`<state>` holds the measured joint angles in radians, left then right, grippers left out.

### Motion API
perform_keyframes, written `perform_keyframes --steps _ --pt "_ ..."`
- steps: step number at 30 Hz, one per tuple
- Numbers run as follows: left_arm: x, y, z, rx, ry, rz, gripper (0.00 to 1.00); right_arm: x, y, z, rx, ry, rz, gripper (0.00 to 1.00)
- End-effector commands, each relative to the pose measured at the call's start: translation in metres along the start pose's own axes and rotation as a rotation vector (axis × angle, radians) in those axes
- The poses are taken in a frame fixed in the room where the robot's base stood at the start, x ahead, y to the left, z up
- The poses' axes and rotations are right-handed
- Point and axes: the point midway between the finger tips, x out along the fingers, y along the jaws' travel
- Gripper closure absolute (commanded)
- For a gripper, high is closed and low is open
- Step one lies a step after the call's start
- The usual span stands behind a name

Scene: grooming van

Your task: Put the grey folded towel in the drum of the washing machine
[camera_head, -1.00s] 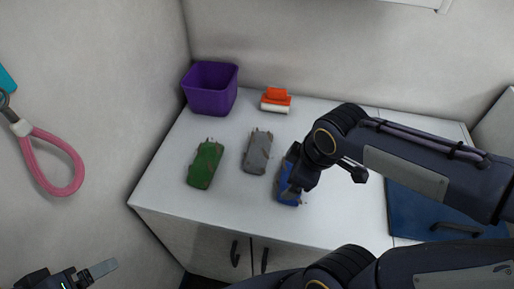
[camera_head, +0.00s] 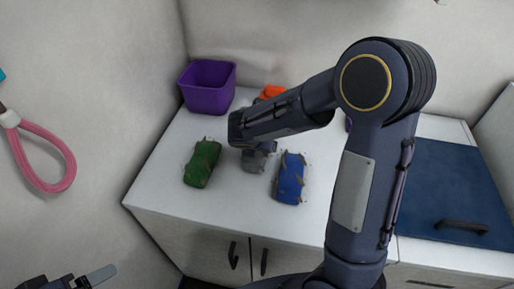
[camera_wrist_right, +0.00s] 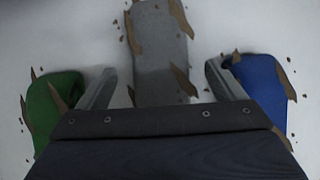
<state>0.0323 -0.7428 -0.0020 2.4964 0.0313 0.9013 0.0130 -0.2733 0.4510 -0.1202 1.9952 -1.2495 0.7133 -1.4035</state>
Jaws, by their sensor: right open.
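The grey folded towel (camera_head: 256,162) lies on the white counter between a green and a blue towel, with brown bits on it. In the head view my right arm covers much of it. My right gripper (camera_wrist_right: 160,82) is open above the counter, its fingers apart on either side of the grey towel (camera_wrist_right: 160,50) in the right wrist view. I cannot tell whether they touch it. My left gripper (camera_head: 88,278) shows only partly at the bottom left; its opening is unclear. I see no washing machine drum in either view.
The green towel (camera_head: 202,163) lies left of the grey one, the blue towel (camera_head: 290,178) right of it. A purple bin (camera_head: 208,90) stands at the back left. An orange object (camera_head: 272,91) is partly hidden behind my arm. A blue panel with a handle (camera_head: 450,195) is at the right.

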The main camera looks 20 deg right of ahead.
Motion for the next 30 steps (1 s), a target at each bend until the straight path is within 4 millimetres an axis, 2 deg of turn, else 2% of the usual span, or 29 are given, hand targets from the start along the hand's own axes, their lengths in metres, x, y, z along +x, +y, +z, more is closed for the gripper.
perform_keyframes --steps 3,6,14,26,30 --pt "0.000 0.000 0.000 0.000 0.000 0.000 0.15 0.019 0.001 0.000 0.000 0.001 -0.002 0.11" --pt "0.000 0.000 0.000 0.000 0.000 0.000 0.15 0.027 0.000 0.001 0.001 0.001 -0.001 0.11" --pt "0.000 0.000 0.000 0.000 0.000 0.000 0.15 0.028 0.001 0.001 0.002 0.000 0.001 0.11" --pt "0.000 0.000 0.000 0.000 0.000 0.000 0.15 0.028 0.001 0.001 0.002 0.000 0.001 0.63" --pt "0.000 0.000 0.000 0.000 0.000 0.000 0.15 0.028 0.001 0.001 0.002 0.000 0.001 0.63"
